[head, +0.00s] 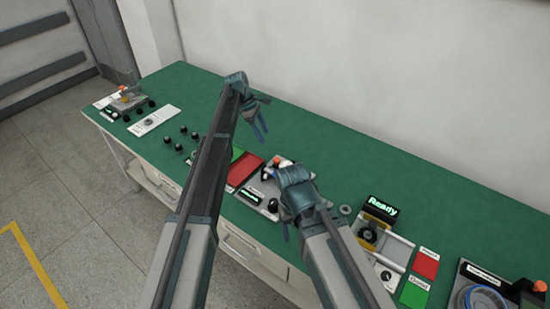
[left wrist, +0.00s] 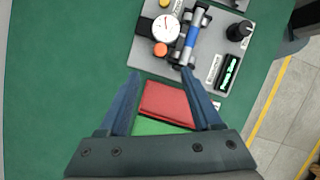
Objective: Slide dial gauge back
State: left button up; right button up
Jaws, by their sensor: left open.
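The dial gauge (left wrist: 165,28) has a round white face and an orange knob (left wrist: 160,49). It sits on a grey fixture plate (left wrist: 207,45) beside a blue and silver cylinder (left wrist: 189,40). In the head view the orange knob (head: 286,163) shows just behind my right gripper, which hides much of the fixture. My left gripper (head: 262,128) is open and empty, held above the bench left of the fixture. In the left wrist view its fingers (left wrist: 161,73) are spread, with the gauge beyond their tips. My right gripper (head: 297,208) is over the fixture; its jaws are unclear.
Red and green pads (head: 245,170) lie left of the fixture. A lit "Ready" display (head: 382,209) and station stand to the right, then another red pad (head: 426,263). The green bench (head: 345,160) is clear toward the wall. Small black parts (head: 182,138) lie left.

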aim_at(277, 159)
pick_arm(q)
jog(key=b+x, duration=1.1)
jog(key=x, duration=0.2)
pick_arm(e)
notch_tip(277, 159, down, 12)
pick_arm(q)
jog(key=shift+s+r, duration=0.1)
grip_shut()
dwell(0.6)
